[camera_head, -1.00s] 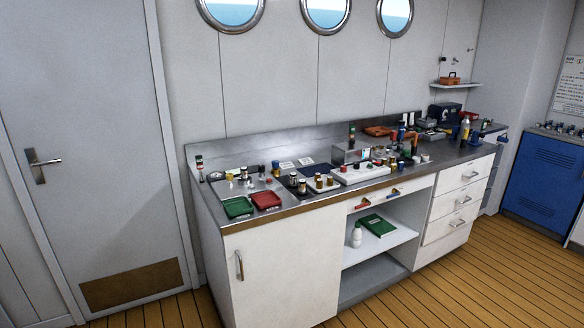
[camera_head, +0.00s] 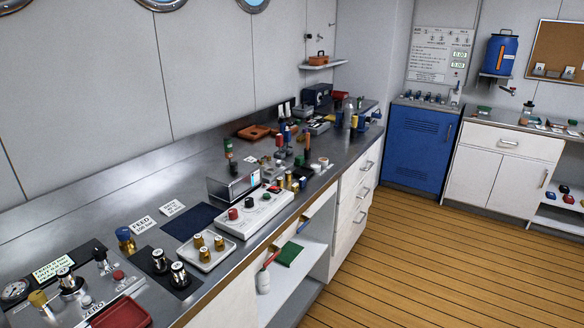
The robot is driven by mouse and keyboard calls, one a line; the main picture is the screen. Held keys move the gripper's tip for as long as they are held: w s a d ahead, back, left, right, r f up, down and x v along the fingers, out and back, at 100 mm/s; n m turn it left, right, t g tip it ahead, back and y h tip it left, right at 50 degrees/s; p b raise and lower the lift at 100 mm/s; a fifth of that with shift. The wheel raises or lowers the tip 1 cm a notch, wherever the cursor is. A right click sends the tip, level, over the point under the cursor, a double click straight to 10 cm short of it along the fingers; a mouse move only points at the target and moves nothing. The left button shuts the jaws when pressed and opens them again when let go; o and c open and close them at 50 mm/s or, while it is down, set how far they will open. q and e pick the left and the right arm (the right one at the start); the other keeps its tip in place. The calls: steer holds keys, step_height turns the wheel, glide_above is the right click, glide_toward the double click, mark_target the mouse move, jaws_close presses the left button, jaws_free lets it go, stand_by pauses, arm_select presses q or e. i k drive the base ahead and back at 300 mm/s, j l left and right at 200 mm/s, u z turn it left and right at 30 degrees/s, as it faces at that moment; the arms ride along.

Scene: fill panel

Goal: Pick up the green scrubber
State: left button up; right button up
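I cannot make out for sure which thing is the green scrubber. A flat green item (camera_head: 289,254) lies on the open shelf under the steel counter. A small green item (camera_head: 484,110) sits on the far counter at the right, too small to make out. Neither of my grippers shows in the view.
The long steel counter (camera_head: 60,222) is crowded with gauges, brass fittings, a red tray (camera_head: 120,314) and a white valve block (camera_head: 256,212). A white bottle (camera_head: 263,281) stands on the shelf. A blue cabinet (camera_head: 418,145) stands beyond. The plank floor (camera_head: 430,250) is clear.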

mark_target(299, 159)
steer(key=i+j+z, duration=0.1)
steer(key=i+l+u, duration=0.15)
steer(key=u, duration=0.35)
steer(key=i+l+u, duration=0.1)
steer(key=l+u, duration=0.2)
steer(key=u, duration=0.15)
steer(key=l+u, duration=0.25)
steer(key=u, duration=0.25)
